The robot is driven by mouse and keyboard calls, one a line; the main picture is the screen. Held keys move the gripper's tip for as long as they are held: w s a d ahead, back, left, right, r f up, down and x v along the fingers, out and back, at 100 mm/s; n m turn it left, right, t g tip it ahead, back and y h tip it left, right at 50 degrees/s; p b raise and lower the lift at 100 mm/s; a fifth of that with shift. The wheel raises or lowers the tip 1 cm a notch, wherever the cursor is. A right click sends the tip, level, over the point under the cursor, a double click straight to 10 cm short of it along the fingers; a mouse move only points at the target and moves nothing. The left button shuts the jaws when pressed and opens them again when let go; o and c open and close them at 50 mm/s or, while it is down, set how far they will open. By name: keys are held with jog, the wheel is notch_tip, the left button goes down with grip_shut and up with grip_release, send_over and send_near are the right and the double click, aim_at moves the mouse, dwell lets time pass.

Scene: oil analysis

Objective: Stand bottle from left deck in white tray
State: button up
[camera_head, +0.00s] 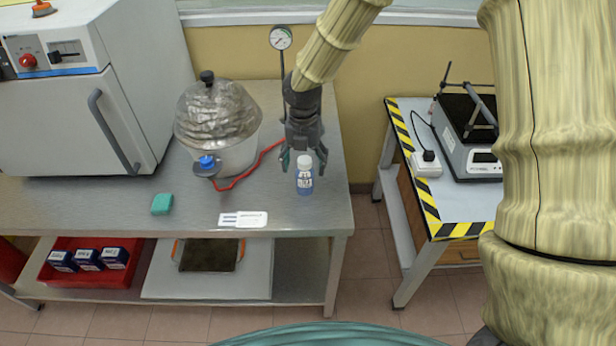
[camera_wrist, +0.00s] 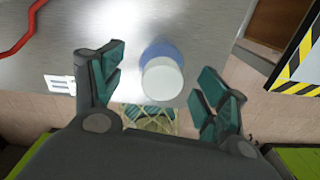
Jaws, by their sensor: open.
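A small blue bottle (camera_head: 304,176) with a white cap stands upright on the steel table (camera_head: 200,195), near its right end. My gripper (camera_head: 304,160) is open just above and behind it, with fingers to either side of the cap. In the wrist view, the bottle's white cap (camera_wrist: 162,78) lies between and slightly beyond the open teal fingertips of my gripper (camera_wrist: 165,85), apart from both. I cannot make out a white tray for certain; a white slab (camera_head: 160,285) lies on the shelf below.
A desiccator (camera_head: 218,125) with a red hose stands left of the bottle. A white label card (camera_head: 243,219) and a teal block (camera_head: 162,204) lie on the table. A grey oven (camera_head: 80,110) stands at left. A second table (camera_head: 452,205) with a hotplate device (camera_head: 470,150) is at right.

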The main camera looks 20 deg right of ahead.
aim_at(305, 174)
jog(key=shift+w+d+f+p, duration=0.15)
jog(key=shift+f+p, duration=0.7)
jog(key=shift+f, duration=1.75)
jog(key=c, duration=1.3)
jog(key=shift+r, duration=0.15)
